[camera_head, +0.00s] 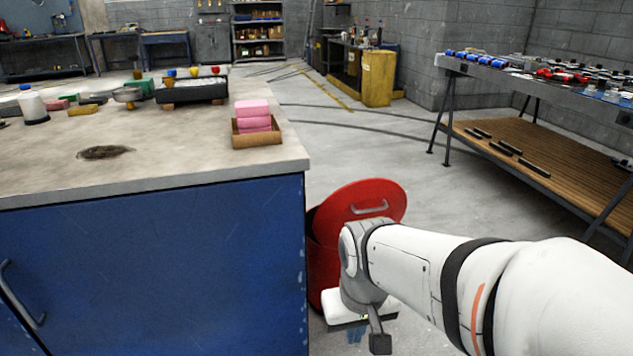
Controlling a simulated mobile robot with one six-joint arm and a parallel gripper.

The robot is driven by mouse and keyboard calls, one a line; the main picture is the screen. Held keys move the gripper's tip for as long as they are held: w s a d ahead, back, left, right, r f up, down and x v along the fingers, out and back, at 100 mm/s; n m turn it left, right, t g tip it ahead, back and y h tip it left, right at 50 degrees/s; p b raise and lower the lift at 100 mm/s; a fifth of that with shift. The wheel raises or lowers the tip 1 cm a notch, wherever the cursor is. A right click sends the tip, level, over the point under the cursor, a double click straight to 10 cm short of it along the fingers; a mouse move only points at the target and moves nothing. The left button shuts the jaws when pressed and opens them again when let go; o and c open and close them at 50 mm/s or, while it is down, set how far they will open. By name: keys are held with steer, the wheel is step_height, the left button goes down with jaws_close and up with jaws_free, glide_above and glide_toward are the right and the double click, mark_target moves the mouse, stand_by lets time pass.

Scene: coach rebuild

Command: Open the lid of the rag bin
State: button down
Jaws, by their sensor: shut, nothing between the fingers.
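The red rag bin (322,272) stands on the floor beside the right end of the blue workbench. Its round red lid (355,197) is tilted up, with a grey handle (371,208) on the face toward me. A dark gap shows at the left between lid and bin. My arm covers the right and lower part of the bin. My gripper (356,336) is low in front of the bin, below the lid handle, and looks apart from the handle. It is shut and empty; its fingertips are partly hidden and small.
The blue workbench (160,262) fills the left; its top holds pink blocks (253,113) in a cardboard tray (257,139) near the right corner. A parts table (548,80) stands at the right. Open floor lies behind the bin, toward a yellow bin (378,78).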

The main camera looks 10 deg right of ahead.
steer(key=w+d+f+n+t, duration=0.2)
steer(key=w+d+n+t, duration=0.65)
steer(key=w, duration=0.25)
steer(key=w+d+f+n+t, duration=0.2)
steer(key=w+d+n+t, duration=0.6)
steer(key=w+d+n, duration=0.2)
steer(key=w+b, duration=0.3)
steer(key=w, duration=1)
steer(key=shift+w+a+f+y, duration=0.15)
steer(key=shift+w+a+y, duration=0.15)
steer(key=shift+w, duration=0.1)
steer(key=shift+d, duration=0.1)
